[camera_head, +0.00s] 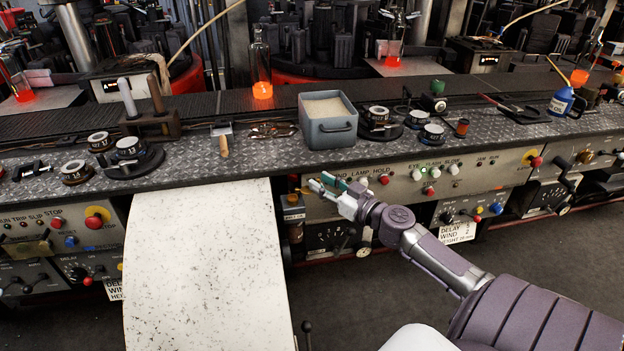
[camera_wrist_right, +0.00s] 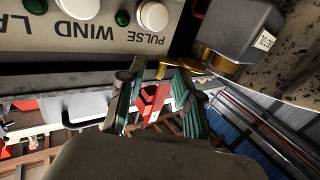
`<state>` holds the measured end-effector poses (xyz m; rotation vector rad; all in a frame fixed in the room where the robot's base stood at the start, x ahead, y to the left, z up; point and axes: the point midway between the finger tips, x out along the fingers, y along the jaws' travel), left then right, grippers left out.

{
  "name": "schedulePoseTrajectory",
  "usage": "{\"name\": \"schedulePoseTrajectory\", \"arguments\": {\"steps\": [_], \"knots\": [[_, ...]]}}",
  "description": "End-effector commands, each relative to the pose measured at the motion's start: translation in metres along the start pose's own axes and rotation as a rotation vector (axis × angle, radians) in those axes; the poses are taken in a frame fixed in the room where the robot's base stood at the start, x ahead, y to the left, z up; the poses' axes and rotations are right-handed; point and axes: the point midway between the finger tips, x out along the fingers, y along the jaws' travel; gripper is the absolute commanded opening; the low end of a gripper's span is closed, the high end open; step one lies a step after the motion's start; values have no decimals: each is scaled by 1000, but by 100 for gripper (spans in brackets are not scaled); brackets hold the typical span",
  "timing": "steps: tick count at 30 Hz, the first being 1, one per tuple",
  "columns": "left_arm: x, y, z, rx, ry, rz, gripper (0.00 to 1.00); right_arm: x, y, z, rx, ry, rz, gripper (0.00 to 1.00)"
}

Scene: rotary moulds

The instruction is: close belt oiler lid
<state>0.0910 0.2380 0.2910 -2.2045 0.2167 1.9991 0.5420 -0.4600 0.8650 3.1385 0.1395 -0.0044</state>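A small dark grey box with a pale label, which looks like the belt oiler (camera_head: 293,214), is fixed at the left end of the control panel, beside the white sheet. It also shows at the top right of the right wrist view (camera_wrist_right: 240,28). A brass-coloured piece, possibly its lid (camera_wrist_right: 207,63), juts from the box near the fingertips. My right gripper (camera_head: 319,183) is just right of and above the box, in front of the panel. In the wrist view its green-padded fingers (camera_wrist_right: 158,82) stand apart with nothing held. Contact with the brass piece cannot be told. My left gripper is not in view.
The panel (camera_head: 400,190) with buttons and knobs lies close behind the gripper. A grey-blue bin (camera_head: 328,133) stands on the ledge above. The white sheet (camera_head: 205,260) slopes down on the left. Open floor (camera_head: 560,270) lies at the right.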

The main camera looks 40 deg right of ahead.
Motion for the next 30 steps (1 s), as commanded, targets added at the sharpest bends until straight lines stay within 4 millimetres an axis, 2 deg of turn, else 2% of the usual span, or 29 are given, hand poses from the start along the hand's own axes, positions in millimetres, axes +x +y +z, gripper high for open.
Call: {"name": "schedulePoseTrajectory", "arguments": {"steps": [8,14,15,23,30], "knots": [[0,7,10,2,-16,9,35,0,0,0,0,0,0,34],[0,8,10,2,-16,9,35,0,0,0,0,0,0,2],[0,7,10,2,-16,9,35,0,0,0,0,0,0,0],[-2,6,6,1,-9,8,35,0,0,-1,0,0,3,0],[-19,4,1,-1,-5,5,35,-3,-4,-5,4,1,64,0]]}}
